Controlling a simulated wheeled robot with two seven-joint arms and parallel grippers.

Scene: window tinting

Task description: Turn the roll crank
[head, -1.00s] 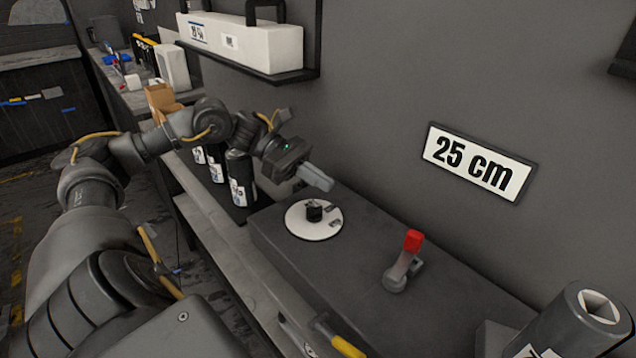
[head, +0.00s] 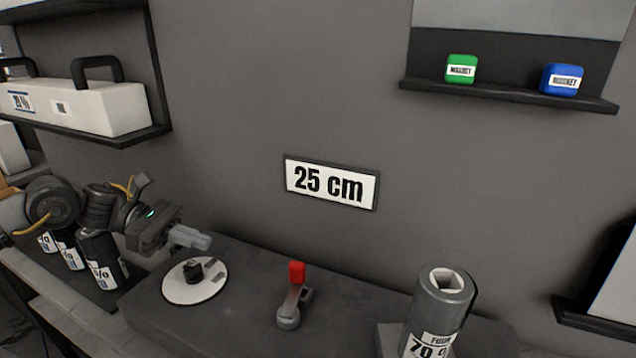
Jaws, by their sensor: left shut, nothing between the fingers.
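A crank with a red grip (head: 296,272) and a grey arm stands on top of the dark grey box (head: 250,318), near its middle. The red grip points up. My left gripper (head: 192,238) is shut and empty. In the picture it is to the left of the crank and just above a white disc (head: 184,292) with a black knob (head: 193,270); it appears apart from both. A dark roll (head: 443,300) with a white label stands at the right end of the box. My right gripper is out of view.
A "25 cm" sign (head: 332,183) hangs on the wall behind the box. Dark bottles (head: 100,262) stand left of the box. A shelf with a white case (head: 105,108) is above left. Green (head: 461,69) and blue (head: 562,80) blocks sit on a shelf above right.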

